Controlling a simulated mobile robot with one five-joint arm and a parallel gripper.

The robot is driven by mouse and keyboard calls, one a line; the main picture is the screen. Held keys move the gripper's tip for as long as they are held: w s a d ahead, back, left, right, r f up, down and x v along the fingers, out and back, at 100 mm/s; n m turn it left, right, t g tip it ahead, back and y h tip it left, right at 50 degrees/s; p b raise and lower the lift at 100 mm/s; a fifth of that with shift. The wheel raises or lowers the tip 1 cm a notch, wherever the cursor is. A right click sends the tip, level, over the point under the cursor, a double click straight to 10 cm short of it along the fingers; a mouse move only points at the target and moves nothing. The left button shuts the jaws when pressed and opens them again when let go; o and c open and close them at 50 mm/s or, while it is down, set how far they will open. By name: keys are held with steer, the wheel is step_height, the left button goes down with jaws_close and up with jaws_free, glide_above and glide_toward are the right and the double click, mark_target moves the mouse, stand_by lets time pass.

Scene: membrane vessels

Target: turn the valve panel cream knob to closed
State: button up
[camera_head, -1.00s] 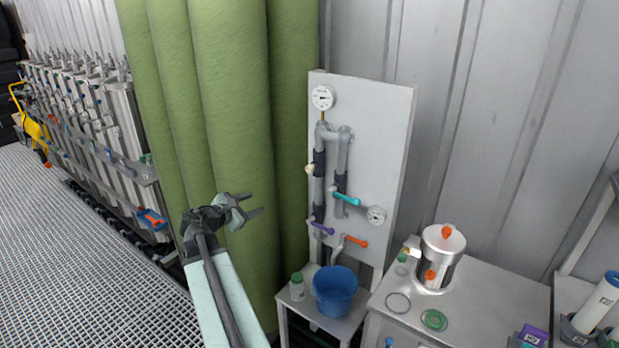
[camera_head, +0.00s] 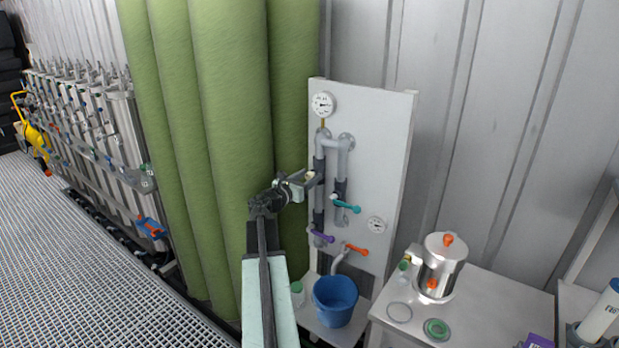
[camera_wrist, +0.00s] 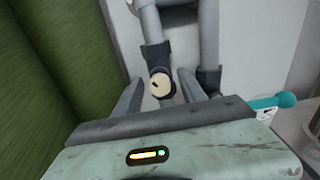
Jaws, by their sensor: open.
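The cream knob (camera_wrist: 161,87) is a small round cap with a dark mark, on a dark valve body on the grey pipe (camera_wrist: 150,30). In the wrist view it lies between the tips of my open gripper (camera_wrist: 158,92), with a gap on both sides. In the head view my gripper (camera_head: 303,180) is at the left pipe of the white valve panel (camera_head: 385,150), and a small part of the cream knob (camera_head: 310,175) shows between the fingers. I cannot tell how deep the knob sits between them.
A teal lever (camera_head: 345,205) is just right of and below my gripper. A purple lever (camera_head: 322,237) and an orange lever (camera_head: 356,250) are lower. A blue bucket (camera_head: 335,301) stands below. Green rolls (camera_head: 232,130) are close on the left.

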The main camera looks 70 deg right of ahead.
steer(key=shift+d, duration=0.1)
jaws_close()
steer(key=shift+s+d, duration=0.1)
steer(key=shift+d, duration=0.05)
steer(key=shift+m, duration=0.3)
